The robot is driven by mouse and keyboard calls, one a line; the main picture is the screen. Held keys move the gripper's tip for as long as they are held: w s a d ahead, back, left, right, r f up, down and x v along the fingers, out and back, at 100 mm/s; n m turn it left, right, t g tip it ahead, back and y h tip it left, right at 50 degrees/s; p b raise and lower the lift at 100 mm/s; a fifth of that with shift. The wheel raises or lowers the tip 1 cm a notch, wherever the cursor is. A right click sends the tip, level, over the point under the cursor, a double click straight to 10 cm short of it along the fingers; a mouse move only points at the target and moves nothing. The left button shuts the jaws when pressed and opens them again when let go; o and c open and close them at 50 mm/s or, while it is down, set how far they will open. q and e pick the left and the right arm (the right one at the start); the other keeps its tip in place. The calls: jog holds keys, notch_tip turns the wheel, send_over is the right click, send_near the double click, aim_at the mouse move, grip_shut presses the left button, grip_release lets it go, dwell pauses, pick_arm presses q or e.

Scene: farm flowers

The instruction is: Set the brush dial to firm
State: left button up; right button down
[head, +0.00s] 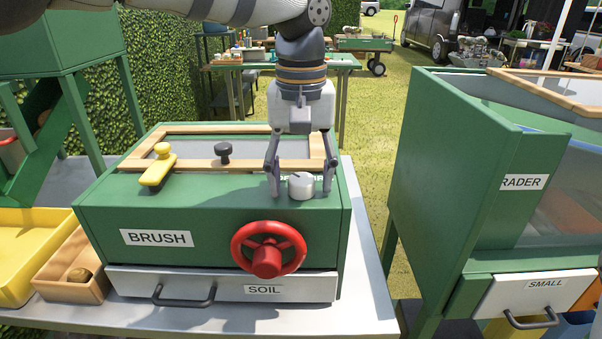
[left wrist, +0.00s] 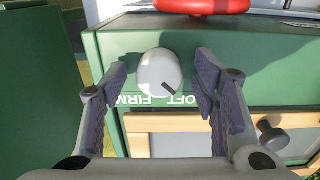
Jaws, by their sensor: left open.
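The brush dial is a round white knob (head: 301,186) on top of the green box labelled BRUSH (head: 157,238). In the left wrist view the knob (left wrist: 158,70) has a dark pointer mark aimed down and right, toward letters reading OFT (left wrist: 183,100). Letters reading FIRM (left wrist: 130,100) show to the left of these. My left gripper (head: 301,191) points down over the dial. It is open, with one finger on each side of the knob and gaps showing in the left wrist view (left wrist: 163,84). My right gripper is not in view.
The box also carries a red handwheel (head: 267,250), a yellow lever (head: 158,168), a small dark knob (head: 223,150) and a SOIL drawer (head: 220,284). A green grader machine (head: 455,170) stands to the right. A yellow tray (head: 35,245) and wooden box (head: 72,268) are at left.

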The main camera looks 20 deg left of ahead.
pick_arm(q)
jog(key=shift+c, duration=0.5)
jog(key=c, duration=1.1)
jog(key=shift+o, duration=0.2)
jog(key=shift+m, duration=0.3)
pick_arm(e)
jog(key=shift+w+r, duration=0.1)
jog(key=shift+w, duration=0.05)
pick_arm(q)
jog(key=shift+m, duration=1)
jog(key=m, duration=0.5)
jog(key=shift+w, duration=0.1)
jog(key=m, duration=0.5)
jog(key=shift+m, duration=2.6)
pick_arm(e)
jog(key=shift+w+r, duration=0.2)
